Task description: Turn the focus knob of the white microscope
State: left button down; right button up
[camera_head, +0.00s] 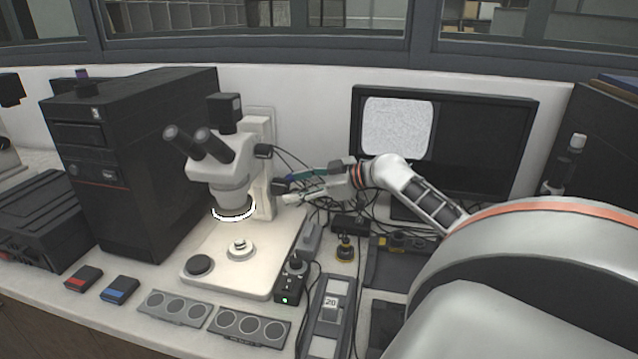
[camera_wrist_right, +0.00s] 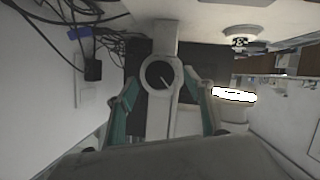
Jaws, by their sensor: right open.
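The white microscope (camera_head: 222,172) stands on its pale base plate, with two black eyepieces and a lit ring under its head. Its dark round focus knob (camera_head: 281,186) is on the right side of the stand; the right wrist view shows the knob (camera_wrist_right: 159,75) face on, with a light pointer line. My right gripper (camera_head: 287,190) comes in from the right, open, with its fingers at the knob. In the right wrist view the green-edged fingers (camera_wrist_right: 160,80) stand on either side of the knob, with gaps showing. My left gripper is not in view.
A black computer tower (camera_head: 135,160) stands left of the microscope and a monitor (camera_head: 490,135) stands at the back right. Loose cables (camera_head: 320,215) lie behind and below my right gripper. A small control box (camera_head: 291,281) with a green light sits by the base plate.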

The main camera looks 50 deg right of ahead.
jog(key=v, duration=0.8)
dwell(1.0)
dwell(0.4)
